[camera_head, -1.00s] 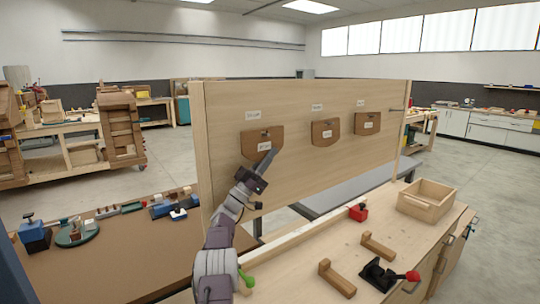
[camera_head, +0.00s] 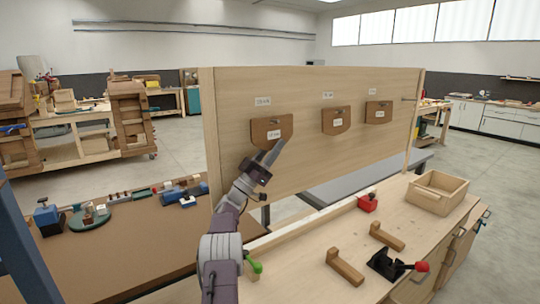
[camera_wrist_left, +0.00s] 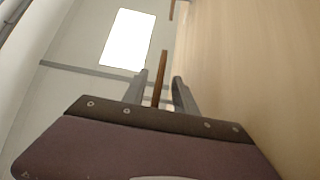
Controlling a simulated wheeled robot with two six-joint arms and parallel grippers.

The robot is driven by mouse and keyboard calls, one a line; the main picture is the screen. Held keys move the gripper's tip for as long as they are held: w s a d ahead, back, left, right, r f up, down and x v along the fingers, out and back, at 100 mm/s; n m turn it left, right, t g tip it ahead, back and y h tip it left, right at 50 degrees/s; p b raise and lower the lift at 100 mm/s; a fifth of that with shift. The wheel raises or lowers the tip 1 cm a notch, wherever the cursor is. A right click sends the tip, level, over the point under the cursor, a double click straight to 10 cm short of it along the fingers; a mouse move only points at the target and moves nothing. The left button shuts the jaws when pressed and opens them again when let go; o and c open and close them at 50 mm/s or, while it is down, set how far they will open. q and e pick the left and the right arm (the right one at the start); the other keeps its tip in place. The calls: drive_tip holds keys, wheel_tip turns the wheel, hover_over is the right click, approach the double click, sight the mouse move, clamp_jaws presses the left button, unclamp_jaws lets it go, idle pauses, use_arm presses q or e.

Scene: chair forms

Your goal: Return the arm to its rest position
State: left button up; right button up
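My left gripper (camera_head: 274,152) is at the lower edge of the left brown chair form (camera_head: 265,128), which hangs on the upright wooden panel (camera_head: 340,165). In the left wrist view the two fingers (camera_wrist_left: 161,78) are apart. The form's thin brown edge (camera_wrist_left: 160,70) shows between them, with a visible gap on each side. Whether it lies fully between the fingertips or just beyond them, I cannot tell. Two more brown forms hang farther right, a middle one (camera_head: 336,120) and a right one (camera_head: 379,112). My right gripper is not in view.
The bench below holds an open wooden box (camera_head: 438,192), a red block (camera_head: 367,203), two L-shaped wooden pieces (camera_head: 345,267) and a black clamp with a red knob (camera_head: 385,265). A brown table (camera_head: 130,245) with small tools stands at left.

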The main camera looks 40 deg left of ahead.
use_arm(q)
drive_tip(key=b+v, duration=0.1)
drive_tip(key=v, duration=0.5)
drive_tip(key=shift+s+f+b, duration=0.25)
drive_tip(key=shift+b, duration=0.05)
drive_tip(key=shift+a, duration=0.1)
